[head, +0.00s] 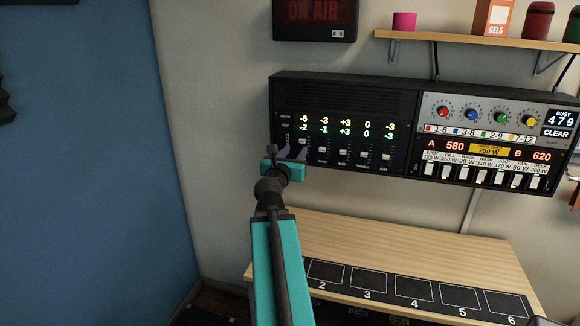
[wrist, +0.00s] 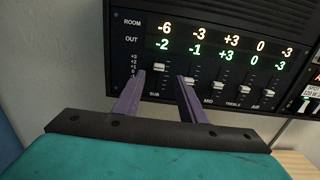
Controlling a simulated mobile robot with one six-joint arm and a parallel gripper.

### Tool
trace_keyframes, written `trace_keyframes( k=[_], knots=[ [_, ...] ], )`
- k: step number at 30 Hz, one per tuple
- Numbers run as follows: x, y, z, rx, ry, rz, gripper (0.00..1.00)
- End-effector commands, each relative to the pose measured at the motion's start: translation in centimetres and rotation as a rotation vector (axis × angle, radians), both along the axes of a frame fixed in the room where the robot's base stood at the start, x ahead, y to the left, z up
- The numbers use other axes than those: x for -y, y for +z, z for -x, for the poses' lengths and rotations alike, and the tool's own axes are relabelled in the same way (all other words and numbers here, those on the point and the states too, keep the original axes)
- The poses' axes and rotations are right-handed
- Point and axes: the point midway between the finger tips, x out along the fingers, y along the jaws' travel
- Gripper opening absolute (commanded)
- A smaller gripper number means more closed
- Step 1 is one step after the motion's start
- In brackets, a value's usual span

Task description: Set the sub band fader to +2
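The sub band fader (wrist: 159,67) is the leftmost slider on the black panel (wrist: 122,30), with a pale cap high in its slot. Its exact mark on the scale I cannot tell. Above it the ROOM row reads -6 and the OUT row -2. My gripper (wrist: 158,83) is open, its purple fingers apart. In the wrist view the left finger is left of the sub slot and the right finger overlaps the neighbouring slider. Whether either touches the panel I cannot tell. In the head view my gripper (head: 291,153) is at the panel's lower left.
The second slider (wrist: 188,79) shows right beside my right fingertip. Further sliders (head: 343,153) stand to the right. A grey control box (head: 432,112) with knobs and switches adjoins the panel. A wooden desk (head: 400,250) with numbered black squares lies below. A blue wall (head: 90,140) is at left.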

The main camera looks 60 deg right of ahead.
Motion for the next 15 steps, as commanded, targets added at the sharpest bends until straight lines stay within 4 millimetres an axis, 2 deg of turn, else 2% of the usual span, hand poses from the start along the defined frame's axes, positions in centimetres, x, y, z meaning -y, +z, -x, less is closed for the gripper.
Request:
trace_keyframes(
  k=[15],
  knots=[
    [-0.42,-0.14,0.29,0.006,-0.012,0.005,0.38]
  ],
)
